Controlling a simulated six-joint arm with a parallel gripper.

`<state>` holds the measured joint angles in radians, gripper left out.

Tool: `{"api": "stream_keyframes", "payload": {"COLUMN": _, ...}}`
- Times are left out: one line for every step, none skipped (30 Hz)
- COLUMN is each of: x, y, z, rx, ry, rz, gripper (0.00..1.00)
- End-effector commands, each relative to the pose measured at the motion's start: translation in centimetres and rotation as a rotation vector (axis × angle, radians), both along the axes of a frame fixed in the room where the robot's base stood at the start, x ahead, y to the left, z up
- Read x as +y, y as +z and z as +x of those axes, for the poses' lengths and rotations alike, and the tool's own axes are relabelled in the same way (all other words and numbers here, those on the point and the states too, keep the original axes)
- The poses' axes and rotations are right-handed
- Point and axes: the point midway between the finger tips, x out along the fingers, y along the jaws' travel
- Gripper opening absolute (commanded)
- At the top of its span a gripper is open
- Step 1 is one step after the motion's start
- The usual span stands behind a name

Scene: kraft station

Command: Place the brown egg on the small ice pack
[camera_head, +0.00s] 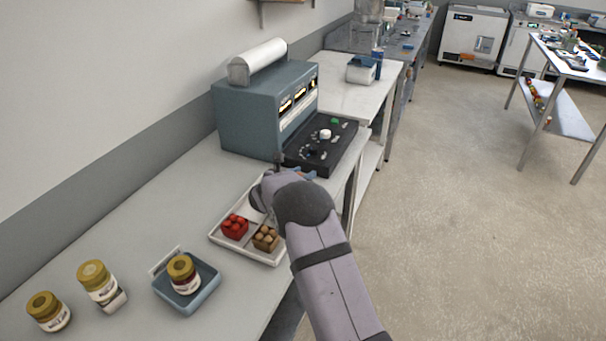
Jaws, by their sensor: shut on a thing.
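My gripper (281,169) is above the back part of a white divided tray (262,261), just in front of a black control panel. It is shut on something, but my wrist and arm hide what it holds. Several brown egg-like things sit in a small brown carton (265,242) in the tray's front right compartment. My arm covers the tray's right side.
A red group of round things (235,227) sits left of the carton. A large grey-green machine (262,108) blocks the back. Bare counter (150,215) lies left of the tray.

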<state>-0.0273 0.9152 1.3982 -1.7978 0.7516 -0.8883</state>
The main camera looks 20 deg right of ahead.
Motion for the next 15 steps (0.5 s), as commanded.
{"api": "stream_keyframes", "payload": {"x": -0.01, "y": 0.0, "z": 0.01, "rx": -0.001, "ry": 0.0, "rz": -0.001, "gripper": 0.19}}
{"api": "stream_keyframes", "payload": {"x": -0.01, "y": -0.08, "z": 0.01, "rx": 0.0, "ry": 0.0, "rz": 0.0, "gripper": 0.19}}
{"api": "stream_keyframes", "payload": {"x": 0.0, "y": -0.2, "z": 0.0, "rx": 0.0, "ry": 0.0, "rz": 0.0, "gripper": 0.19}}
{"api": "stream_keyframes", "payload": {"x": -0.01, "y": -0.3, "z": 0.01, "rx": 0.0, "ry": 0.0, "rz": 0.0, "gripper": 0.19}}
{"api": "stream_keyframes", "payload": {"x": -0.01, "y": -0.37, "z": 0.01, "rx": 0.0, "ry": 0.0, "rz": 0.0, "gripper": 0.19}}
{"api": "stream_keyframes", "payload": {"x": 0.0, "y": -0.31, "z": 0.0, "rx": 0.0, "ry": 0.0, "rz": 0.0, "gripper": 0.36}}
{"api": "stream_keyframes", "payload": {"x": 0.0, "y": -0.26, "z": 0.0, "rx": 0.0, "ry": 0.0, "rz": 0.0, "gripper": 0.43}}
{"api": "stream_keyframes", "payload": {"x": 0.0, "y": -0.25, "z": 0.0, "rx": 0.0, "ry": 0.0, "rz": 0.0, "gripper": 0.5}}
{"api": "stream_keyframes", "payload": {"x": 0.0, "y": -0.25, "z": 0.0, "rx": 0.0, "ry": 0.0, "rz": 0.0, "gripper": 0.5}}
{"api": "stream_keyframes", "payload": {"x": 0.0, "y": -0.25, "z": 0.0, "rx": 0.0, "ry": 0.0, "rz": 0.0, "gripper": 0.5}}
{"api": "stream_keyframes", "payload": {"x": 0.0, "y": -0.25, "z": 0.0, "rx": 0.0, "ry": 0.0, "rz": 0.0, "gripper": 0.5}}
{"api": "stream_keyframes", "payload": {"x": 0.0, "y": -0.25, "z": 0.0, "rx": 0.0, "ry": 0.0, "rz": 0.0, "gripper": 0.5}}
{"api": "stream_keyframes", "payload": {"x": 0.0, "y": -0.25, "z": 0.0, "rx": 0.0, "ry": 0.0, "rz": 0.0, "gripper": 0.5}}
{"api": "stream_keyframes", "payload": {"x": 0.0, "y": -0.25, "z": 0.0, "rx": 0.0, "ry": 0.0, "rz": 0.0, "gripper": 0.5}}
{"api": "stream_keyframes", "payload": {"x": 0.0, "y": -0.24, "z": 0.0, "rx": 0.0, "ry": 0.0, "rz": 0.0, "gripper": 0.5}}
